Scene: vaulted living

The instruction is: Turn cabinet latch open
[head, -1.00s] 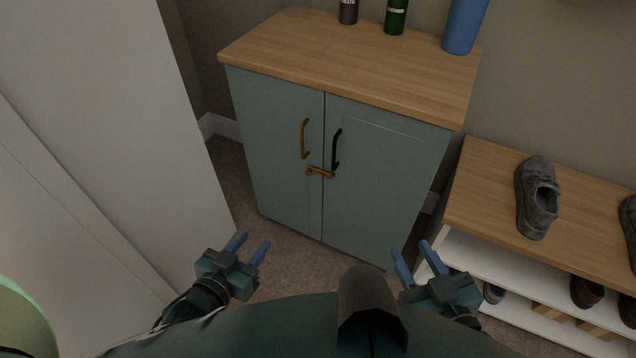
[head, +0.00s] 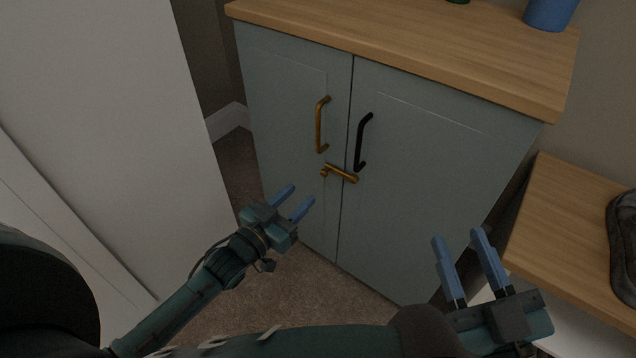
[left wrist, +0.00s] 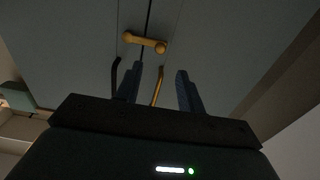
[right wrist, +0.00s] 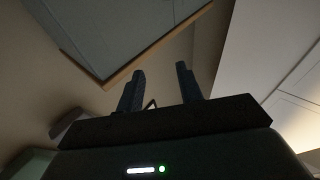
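The blue-grey cabinet (head: 420,190) has two closed doors. A brass latch (head: 340,174) lies across the seam between them, nearly level and tilting slightly down to the right. Above it are a brass handle (head: 321,125) on the left door and a black handle (head: 362,142) on the right door. The latch also shows in the left wrist view (left wrist: 145,42), beyond the fingers. My left gripper (head: 294,200) is open and empty, below and left of the latch, apart from it. My right gripper (head: 461,243) is open and empty in front of the right door's lower part.
A wooden-topped shoe rack (head: 560,210) with a grey shoe (head: 624,245) stands at the right, close to my right gripper. A white panel (head: 110,130) rises at the left. A blue container (head: 550,12) stands on the cabinet top. Carpet (head: 300,285) lies below.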

